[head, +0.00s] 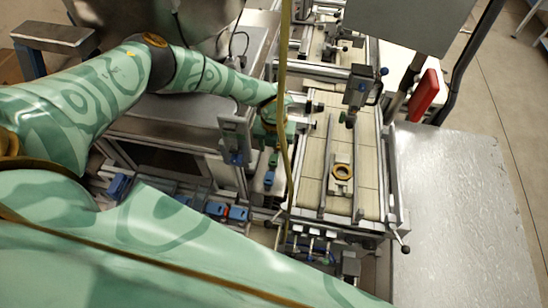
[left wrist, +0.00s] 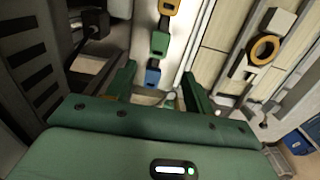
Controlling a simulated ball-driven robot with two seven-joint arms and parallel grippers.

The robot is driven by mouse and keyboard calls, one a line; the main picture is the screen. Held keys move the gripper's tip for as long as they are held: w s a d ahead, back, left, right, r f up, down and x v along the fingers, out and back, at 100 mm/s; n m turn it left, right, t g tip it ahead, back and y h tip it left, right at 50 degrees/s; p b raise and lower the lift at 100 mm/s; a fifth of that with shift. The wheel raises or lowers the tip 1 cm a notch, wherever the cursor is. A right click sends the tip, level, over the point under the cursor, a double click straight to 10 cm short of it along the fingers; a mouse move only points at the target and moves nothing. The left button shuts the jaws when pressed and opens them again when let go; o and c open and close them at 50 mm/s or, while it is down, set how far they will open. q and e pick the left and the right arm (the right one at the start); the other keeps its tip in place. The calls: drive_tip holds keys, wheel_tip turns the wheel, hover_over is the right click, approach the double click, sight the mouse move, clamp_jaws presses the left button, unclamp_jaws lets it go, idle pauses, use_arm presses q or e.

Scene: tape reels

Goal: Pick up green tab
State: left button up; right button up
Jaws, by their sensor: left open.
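The green tab (head: 273,159) sits in a short column beside the left side of the conveyor, just above a blue tab (head: 269,177) in the head view. In the left wrist view the green tab (left wrist: 159,43) lies ahead of the fingers, between a yellow tab (left wrist: 169,7) and the blue tab (left wrist: 153,76). My left gripper (head: 309,115) is open and empty; its fingers also show in the left wrist view (left wrist: 158,80), spread to either side of the tab column. The exact height over the tabs is unclear. My right gripper is not in view.
A conveyor (head: 370,180) with metal rails carries a ring-shaped yellow and dark reel (head: 342,172), also in the left wrist view (left wrist: 264,49). A bare metal table (head: 455,210) stands at the right. Blue clamps (head: 237,214) line the lower left bench. A grey post (head: 235,140) stands near my gripper.

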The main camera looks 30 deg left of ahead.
sight(273, 162)
use_arm(q)
drive_tip(key=shift+w+a+f, duration=0.15)
drive_tip(key=shift+a+f, duration=0.05)
drive_tip(key=shift+f, duration=0.55)
drive_tip(key=shift+a+f, duration=0.1)
drive_tip(key=shift+f, duration=0.25)
drive_tip(key=shift+s+f, duration=0.2)
drive_tip(key=shift+f, duration=0.7)
drive_tip(key=f, duration=0.2)
drive_tip(key=shift+s+d+f, duration=0.15)
drive_tip(key=shift+d+f, duration=0.1)
drive_tip(key=shift+f, duration=0.1)
drive_tip(key=shift+a+f, duration=0.1)
drive_tip(key=shift+f, duration=0.2)
drive_tip(key=c, duration=1)
drive_tip(key=shift+c, duration=0.2)
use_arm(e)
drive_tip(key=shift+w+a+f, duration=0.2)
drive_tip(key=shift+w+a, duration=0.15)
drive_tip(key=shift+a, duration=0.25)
